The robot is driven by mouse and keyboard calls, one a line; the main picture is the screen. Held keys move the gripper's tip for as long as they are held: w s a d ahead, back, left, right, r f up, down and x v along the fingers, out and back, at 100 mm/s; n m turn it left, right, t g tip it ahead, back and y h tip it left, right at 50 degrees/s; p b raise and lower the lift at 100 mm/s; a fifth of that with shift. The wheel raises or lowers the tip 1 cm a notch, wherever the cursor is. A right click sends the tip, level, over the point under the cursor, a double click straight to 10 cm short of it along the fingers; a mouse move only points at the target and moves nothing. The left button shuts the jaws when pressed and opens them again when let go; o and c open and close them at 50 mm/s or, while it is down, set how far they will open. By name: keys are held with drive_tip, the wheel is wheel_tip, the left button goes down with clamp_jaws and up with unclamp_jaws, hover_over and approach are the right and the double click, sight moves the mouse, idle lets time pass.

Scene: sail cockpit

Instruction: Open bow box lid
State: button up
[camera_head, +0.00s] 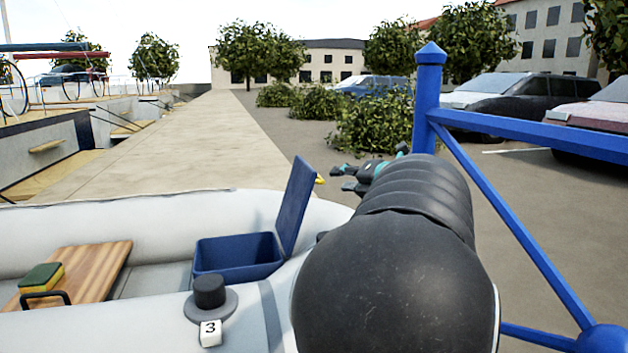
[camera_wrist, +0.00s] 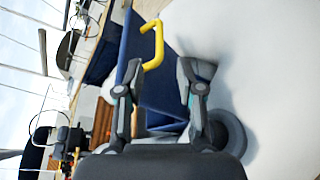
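The blue bow box (camera_head: 238,258) sits in the grey inflatable boat, and its inside shows in the head view. Its blue lid (camera_head: 293,205) stands raised, near upright, leaning a little right from the box's right edge. A yellow handle (camera_head: 320,179) shows just past the lid's right side; it is a clear yellow loop in the wrist view (camera_wrist: 153,45). My gripper (camera_head: 345,178) is right of the lid, partly hidden by my arm. In the wrist view my gripper (camera_wrist: 160,92) has its two fingers apart, with the lid behind them. It appears to hold nothing.
A wooden board (camera_head: 88,272) with a green and yellow sponge (camera_head: 42,277) lies left of the box. A black knob on a grey disc (camera_head: 210,297) is in front. A blue railing (camera_head: 428,100) stands close right of my arm.

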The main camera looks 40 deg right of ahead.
sight(319, 179)
drive_tip(key=x, duration=1)
drive_tip(key=shift+w, duration=0.25)
clamp_jaws()
